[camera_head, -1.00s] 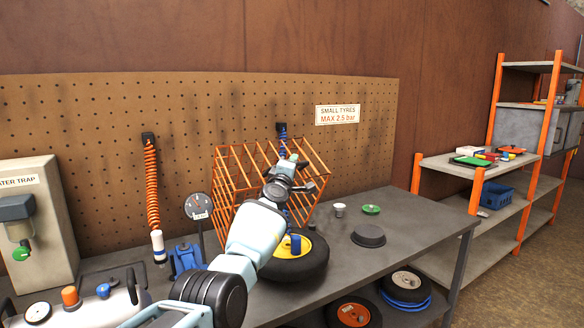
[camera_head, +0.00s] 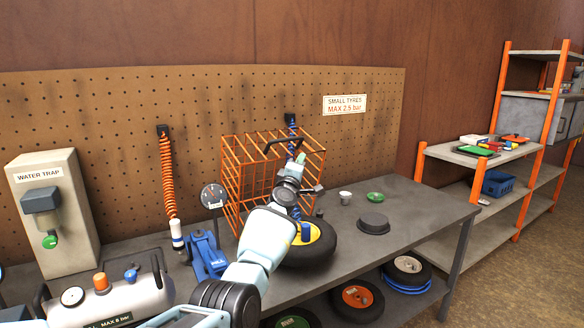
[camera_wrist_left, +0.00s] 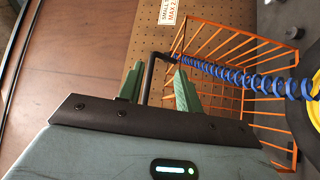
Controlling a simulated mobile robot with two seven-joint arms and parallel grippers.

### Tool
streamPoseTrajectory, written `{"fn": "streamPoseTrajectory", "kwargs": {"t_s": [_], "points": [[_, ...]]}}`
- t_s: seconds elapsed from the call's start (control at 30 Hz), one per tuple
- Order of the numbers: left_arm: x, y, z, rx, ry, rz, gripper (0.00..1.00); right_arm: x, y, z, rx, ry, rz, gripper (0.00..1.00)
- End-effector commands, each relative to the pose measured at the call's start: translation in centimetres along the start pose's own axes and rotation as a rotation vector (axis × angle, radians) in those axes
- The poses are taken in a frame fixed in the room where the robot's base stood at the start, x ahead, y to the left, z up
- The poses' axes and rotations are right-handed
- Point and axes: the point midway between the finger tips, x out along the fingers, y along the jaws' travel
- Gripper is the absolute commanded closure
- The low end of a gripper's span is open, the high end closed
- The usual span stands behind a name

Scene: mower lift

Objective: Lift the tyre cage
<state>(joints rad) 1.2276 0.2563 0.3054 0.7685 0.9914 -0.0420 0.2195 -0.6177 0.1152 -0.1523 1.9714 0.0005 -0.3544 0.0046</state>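The tyre cage (camera_head: 245,190) is a box of orange bars on the grey bench, in front of the pegboard. It stands roughly upright in the head view, with a black handle (camera_head: 278,142) at its top. A tyre with a yellow hub (camera_head: 318,245) lies in front of it, partly behind my left arm. My left gripper (camera_head: 299,161) is at the cage's upper front. In the left wrist view its green fingers (camera_wrist_left: 158,88) are apart, with the black handle (camera_wrist_left: 149,72) between them; contact cannot be told. My right gripper is not in view.
A blue coiled hose (camera_wrist_left: 245,80) passes close to the gripper. A gauge (camera_head: 213,196) and blue jack (camera_head: 206,255) stand left of the cage. A black disc (camera_head: 373,223), a small cup (camera_head: 345,198) and a green lid (camera_head: 375,196) lie right of it.

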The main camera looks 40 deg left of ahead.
Motion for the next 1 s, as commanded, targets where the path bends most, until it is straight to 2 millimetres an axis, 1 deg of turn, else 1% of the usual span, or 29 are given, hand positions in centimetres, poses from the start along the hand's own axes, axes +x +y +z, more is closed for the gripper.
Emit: {"fn": "streamPoseTrajectory", "kwargs": {"t_s": [0.03,0.1,0.23,0.4,0.73,0.77,0.87,0.97,1.0], "points": [[-0.5,1.0,-0.3,-0.004,0.004,0.010,0.65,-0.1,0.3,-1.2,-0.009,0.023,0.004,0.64],[-1.1,1.0,-0.2,-0.007,0.002,0.012,0.65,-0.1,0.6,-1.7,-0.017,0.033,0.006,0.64],[-2.2,0.7,0.1,-0.007,-0.001,0.010,0.65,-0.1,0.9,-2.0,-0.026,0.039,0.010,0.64],[-3.1,0.3,0.0,-0.003,0.001,0.004,0.65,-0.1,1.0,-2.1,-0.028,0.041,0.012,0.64],[-3.4,0.1,-0.1,0.000,0.001,0.001,0.65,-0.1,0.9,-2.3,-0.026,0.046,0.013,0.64],[-3.4,0.1,-0.1,0.000,0.001,0.001,0.66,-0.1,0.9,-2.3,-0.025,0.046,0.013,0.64],[-3.6,-0.3,0.1,0.011,-0.003,-0.003,0.79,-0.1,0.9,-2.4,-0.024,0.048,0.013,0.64],[-4.6,-2.1,0.8,0.064,-0.022,-0.020,0.92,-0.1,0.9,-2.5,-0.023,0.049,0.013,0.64],[-5.4,-3.2,1.3,0.100,-0.035,-0.031,0.98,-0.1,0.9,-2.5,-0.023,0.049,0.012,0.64]]}}
